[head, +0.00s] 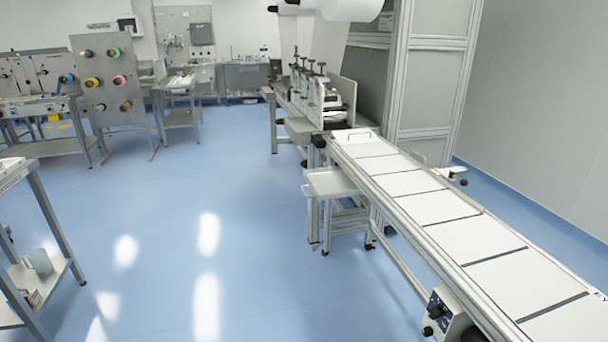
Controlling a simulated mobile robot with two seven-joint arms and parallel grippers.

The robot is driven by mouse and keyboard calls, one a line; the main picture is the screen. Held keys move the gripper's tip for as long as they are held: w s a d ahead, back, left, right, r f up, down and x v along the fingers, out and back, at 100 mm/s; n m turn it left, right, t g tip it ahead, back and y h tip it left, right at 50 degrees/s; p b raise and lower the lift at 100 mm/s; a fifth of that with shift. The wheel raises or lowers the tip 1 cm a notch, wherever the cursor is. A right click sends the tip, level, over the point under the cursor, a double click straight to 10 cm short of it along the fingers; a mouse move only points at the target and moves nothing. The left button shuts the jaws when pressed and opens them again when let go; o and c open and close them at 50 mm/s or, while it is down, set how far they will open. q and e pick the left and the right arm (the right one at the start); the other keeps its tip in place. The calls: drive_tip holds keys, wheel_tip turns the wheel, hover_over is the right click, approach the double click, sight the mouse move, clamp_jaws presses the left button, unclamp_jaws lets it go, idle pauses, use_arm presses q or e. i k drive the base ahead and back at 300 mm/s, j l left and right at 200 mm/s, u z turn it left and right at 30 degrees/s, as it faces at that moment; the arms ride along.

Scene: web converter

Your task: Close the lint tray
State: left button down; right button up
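I cannot tell for certain which part is the lint tray. A pale, shallow tray-like surface (331,181) juts out on the left side of the conveyor, below belt level, on a low metal frame. It may be the lint tray, but its connection to the machine is hidden. The web converter (318,95) stands behind it, with a white roll (352,8) at the top. Neither of my grippers is in view.
The conveyor (440,207) carries white panels toward the lower right. A control box (447,314) hangs at its near side. A metal table (38,192) stands at the left edge. Workbenches and a spool panel (106,80) stand behind. Blue floor (190,215) lies open between.

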sight(331, 182)
drive_tip(key=i+j+z, duration=0.1)
drive_tip(key=i, duration=0.35)
drive_tip(key=i+j+z, duration=0.1)
drive_tip(key=i+j, duration=0.15)
drive_tip(key=i, duration=0.2)
drive_tip(key=i+j, duration=0.25)
drive_tip(key=i, duration=0.2)
drive_tip(key=z, duration=0.05)
